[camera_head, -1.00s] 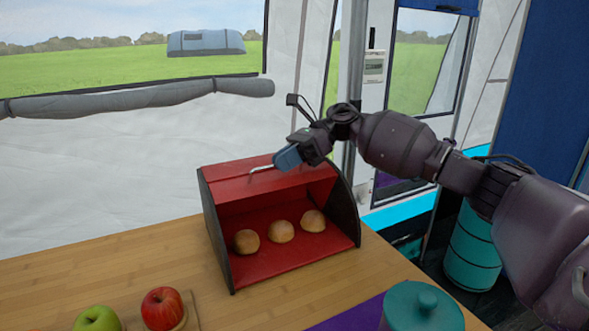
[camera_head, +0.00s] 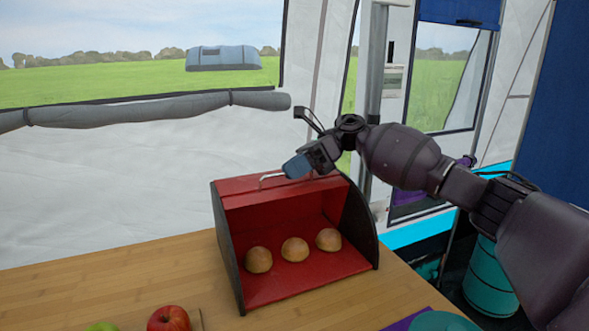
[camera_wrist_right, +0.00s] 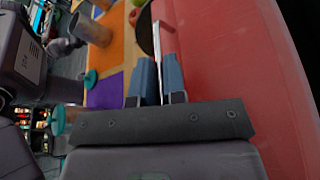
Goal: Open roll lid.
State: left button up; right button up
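The bread box has dark side walls (camera_head: 358,228) and a red inside. Its red roll lid (camera_head: 245,199) is raised to the top, leaving the front open. Three round buns, the middle one (camera_head: 295,249) among them, sit inside. A thin pale handle (camera_head: 270,177) is on the lid, and it also shows in the right wrist view (camera_wrist_right: 157,40). My right gripper (camera_head: 291,170) is at the handle. In the right wrist view, its blue fingers (camera_wrist_right: 160,78) are close together on either side of the handle bar. My left gripper is in no view.
The wooden counter (camera_head: 120,282) is clear left of the box. A red apple (camera_head: 169,319) and a green apple (camera_head: 103,327) are at its front. A teal lidded pot (camera_head: 442,321) is at front right. A tent wall (camera_head: 130,180) stands behind.

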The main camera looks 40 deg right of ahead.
aim_at(316, 180)
jog(key=o, duration=0.4)
jog(key=shift+c, duration=0.2)
jog(key=p+v, duration=0.1)
jog(key=v, duration=0.5)
jog(key=shift+d+r, duration=0.1)
jog(key=shift+d, duration=0.05)
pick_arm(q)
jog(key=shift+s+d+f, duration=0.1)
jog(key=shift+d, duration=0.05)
pick_arm(e)
jog(key=shift+s+d+r, duration=0.1)
jog(key=shift+d, duration=0.5)
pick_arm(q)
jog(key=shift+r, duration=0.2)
